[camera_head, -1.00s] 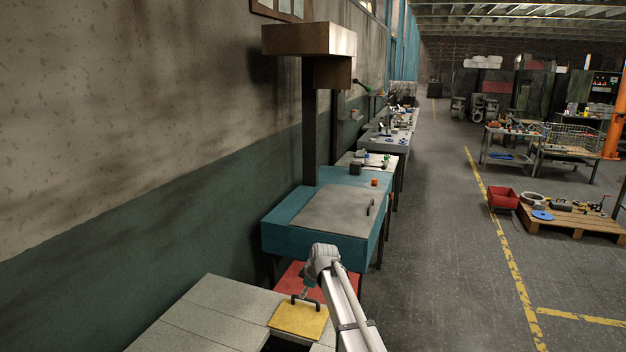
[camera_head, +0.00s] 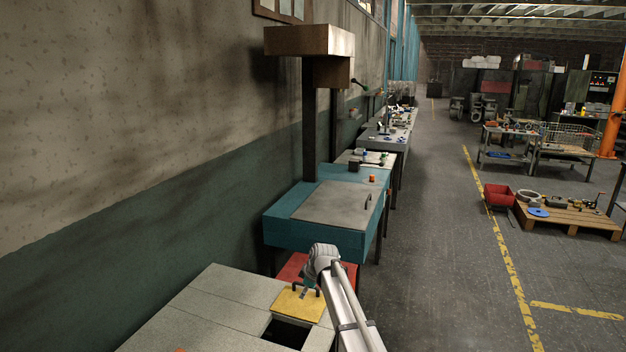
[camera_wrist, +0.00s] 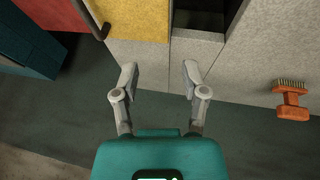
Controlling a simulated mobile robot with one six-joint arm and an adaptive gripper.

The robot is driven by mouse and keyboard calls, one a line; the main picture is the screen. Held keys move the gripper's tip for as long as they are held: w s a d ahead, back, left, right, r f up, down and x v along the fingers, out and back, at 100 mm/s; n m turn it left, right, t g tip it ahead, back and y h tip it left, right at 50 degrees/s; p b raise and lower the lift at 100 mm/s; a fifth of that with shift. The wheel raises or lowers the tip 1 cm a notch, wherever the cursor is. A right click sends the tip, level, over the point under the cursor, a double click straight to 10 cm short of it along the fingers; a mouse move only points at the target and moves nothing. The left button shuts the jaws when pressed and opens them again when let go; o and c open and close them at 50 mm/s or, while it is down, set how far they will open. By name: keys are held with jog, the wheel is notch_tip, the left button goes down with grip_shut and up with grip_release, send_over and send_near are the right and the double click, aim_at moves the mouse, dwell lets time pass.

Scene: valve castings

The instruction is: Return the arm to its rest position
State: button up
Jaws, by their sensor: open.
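My gripper (camera_wrist: 158,78) is open and empty in the wrist view, its two grey fingers apart with nothing between them. It hangs near the edge of a light grey slab-topped bench (camera_wrist: 260,62). In the head view my gripper (camera_head: 306,292) is small and partly hidden by my arm, close to a yellow plate (camera_head: 297,305) with a dark handle. The yellow plate also shows in the wrist view (camera_wrist: 140,17), at the upper left of the fingers. I cannot tell from the head view whether the fingers touch the plate.
A dark rectangular opening (camera_head: 286,331) lies in the bench top beside the yellow plate. An orange-handled brush (camera_wrist: 292,103) lies on the bench at right. A red surface (camera_head: 291,268) and a teal workbench (camera_head: 300,233) stand beyond. A wall runs along the left; the aisle floor (camera_head: 440,230) is clear.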

jog(key=s+d+f+m+g+h+b, duration=0.1)
jog(key=s+d+f+m+b, duration=0.2)
jog(key=s+d, duration=0.3)
jog(key=s+d+f+m+g+h+b, duration=0.1)
jog(key=s+d+f+m+b, duration=0.2)
jog(key=s, duration=1.2)
jog(key=s+d+f+m+g+h+b, duration=0.1)
jog(key=s+d+f+m+b, duration=0.2)
jog(key=s+d+f+m, duration=0.2)
jog(key=s+d+m, duration=0.3)
jog(key=s+d, duration=0.2)
jog(key=s, duration=0.1)
jog(key=shift+d+g+h, duration=0.3)
jog(key=shift+a, duration=0.1)
